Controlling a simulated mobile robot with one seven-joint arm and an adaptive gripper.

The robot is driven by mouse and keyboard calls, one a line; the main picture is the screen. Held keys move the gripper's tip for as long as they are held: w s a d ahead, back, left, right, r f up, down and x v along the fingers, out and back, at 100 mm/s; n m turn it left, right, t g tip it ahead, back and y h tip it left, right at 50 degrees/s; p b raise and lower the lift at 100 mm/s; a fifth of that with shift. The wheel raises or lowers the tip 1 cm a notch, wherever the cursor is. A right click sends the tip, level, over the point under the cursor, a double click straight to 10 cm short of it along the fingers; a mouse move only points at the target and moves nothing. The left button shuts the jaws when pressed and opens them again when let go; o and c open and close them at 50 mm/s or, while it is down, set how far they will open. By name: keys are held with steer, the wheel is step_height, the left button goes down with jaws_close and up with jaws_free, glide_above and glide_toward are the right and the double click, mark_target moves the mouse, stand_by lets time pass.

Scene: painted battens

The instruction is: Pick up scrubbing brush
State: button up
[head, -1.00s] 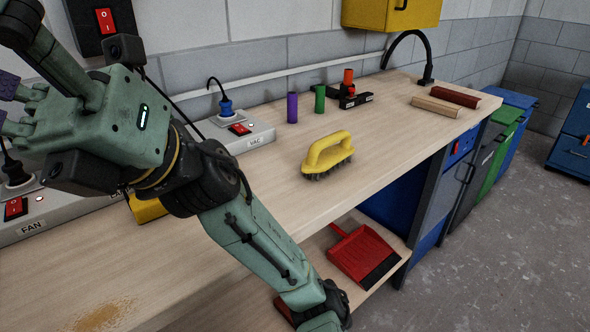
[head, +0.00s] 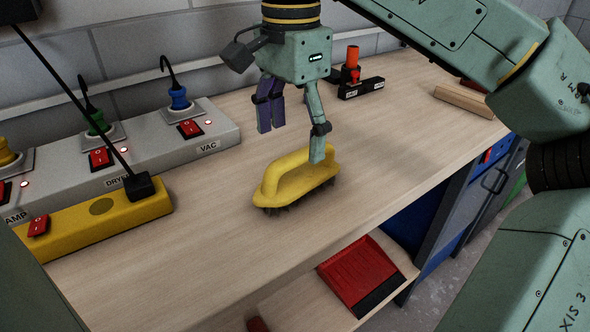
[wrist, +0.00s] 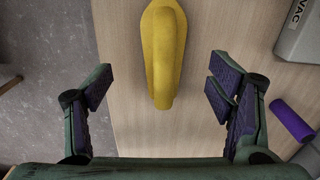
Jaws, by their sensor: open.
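The scrubbing brush (head: 297,178) is yellow with a looped handle and dark bristles. It rests bristles down on the wooden workbench (head: 200,235). My gripper (head: 293,143) is open above the brush in the head view, one finger overlapping the far end of the handle in the picture. In the wrist view the brush (wrist: 162,60) lies ahead, between the lines of the two spread fingers (wrist: 160,95). The fingers look apart from it. I cannot tell the exact height of the gripper over the brush.
A grey power strip (head: 225,133) with plugs and a yellow power strip (head: 110,222) lie to the left. A red dustpan (head: 358,272) is on the lower shelf. A wooden batten (head: 465,101) lies at right.

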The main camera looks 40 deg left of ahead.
mark_target(292, 181)
step_height(292, 181, down, 4)
steer(key=shift+r, duration=0.1)
steer(key=shift+w+a+f+p, duration=0.1)
steer(key=shift+f+p, duration=0.15)
steer(key=shift+f, duration=1.2)
steer(key=shift+w+a+f+p, duration=0.1)
steer(key=shift+f+p, duration=0.1)
steer(key=shift+f, duration=1.2)
steer(key=c, duration=1.3)
